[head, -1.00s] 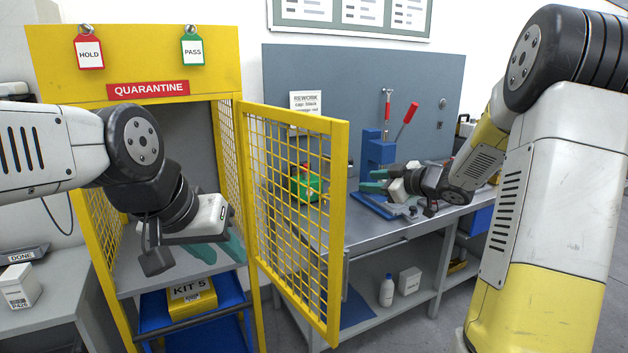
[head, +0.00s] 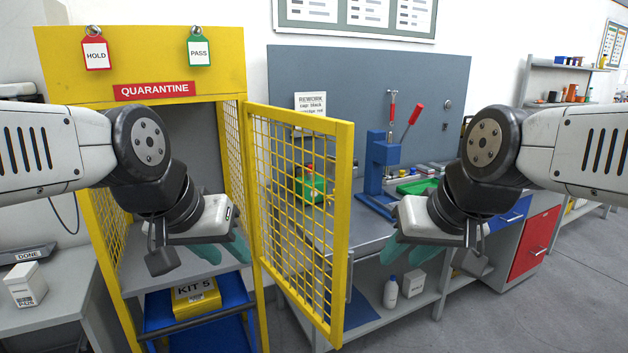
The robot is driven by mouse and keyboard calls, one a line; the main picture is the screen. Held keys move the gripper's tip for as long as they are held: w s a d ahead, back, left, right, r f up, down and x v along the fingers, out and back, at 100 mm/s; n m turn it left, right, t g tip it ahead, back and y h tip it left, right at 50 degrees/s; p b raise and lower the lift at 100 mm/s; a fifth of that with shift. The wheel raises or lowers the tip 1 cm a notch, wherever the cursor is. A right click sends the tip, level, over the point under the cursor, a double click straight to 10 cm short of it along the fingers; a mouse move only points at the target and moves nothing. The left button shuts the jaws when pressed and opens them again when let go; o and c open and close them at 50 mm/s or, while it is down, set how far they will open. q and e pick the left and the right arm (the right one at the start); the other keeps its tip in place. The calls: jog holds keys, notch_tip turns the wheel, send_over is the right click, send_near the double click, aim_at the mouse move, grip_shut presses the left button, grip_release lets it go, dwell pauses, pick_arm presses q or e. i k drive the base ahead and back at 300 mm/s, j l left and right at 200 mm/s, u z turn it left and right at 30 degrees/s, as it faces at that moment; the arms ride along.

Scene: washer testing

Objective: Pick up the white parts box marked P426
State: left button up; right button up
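The white parts box (head: 25,286) stands upright on the grey table at the far left of the head view. Its small front label is hard to read now, but P426 shows on it in the earlier frame. My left gripper (head: 222,250) is right of the box, in front of the quarantine cabinet opening. Its teal fingers look apart, with nothing seen between them. My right gripper (head: 408,250) is in front of the workbench, right of the open mesh door. Its teal fingers also look apart and empty, partly hidden by the wrist.
The yellow quarantine cabinet (head: 140,65) stands between the box and the bench, its mesh door (head: 342,230) swung open. A DONE tray (head: 25,255) lies behind the box. Another white box (head: 414,283) is on the bench's lower shelf.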

aim_at(26, 281)
jog(key=k+j+u, duration=0.2)
jog(key=k, duration=0.45)
jog(key=l+u, duration=0.1)
jog(key=u, duration=0.3)
jog(key=l+u, duration=0.15)
jog(key=u, duration=0.25)
jog(key=l+u, duration=0.15)
jog(key=u, duration=0.25)
jog(key=l+u, duration=0.15)
jog(key=u, duration=0.3)
jog(key=k+l, duration=0.1)
jog(key=l, duration=1.6)
jog(key=k+l, duration=0.15)
jog(key=l, duration=0.7)
jog(key=l+u, duration=0.2)
jog(key=u, duration=0.45)
jog(key=j+u, duration=0.1)
jog(key=u, duration=0.85)
jog(key=i+u, duration=0.1)
jog(key=u, duration=0.85)
jog(key=i+z, duration=0.35)
jog(key=i+j+z, duration=0.1)
jog(key=i+z, duration=0.25)
jog(key=i, duration=0.15)
jog(key=i+j+z, duration=0.2)
jog(key=i+z, duration=0.15)
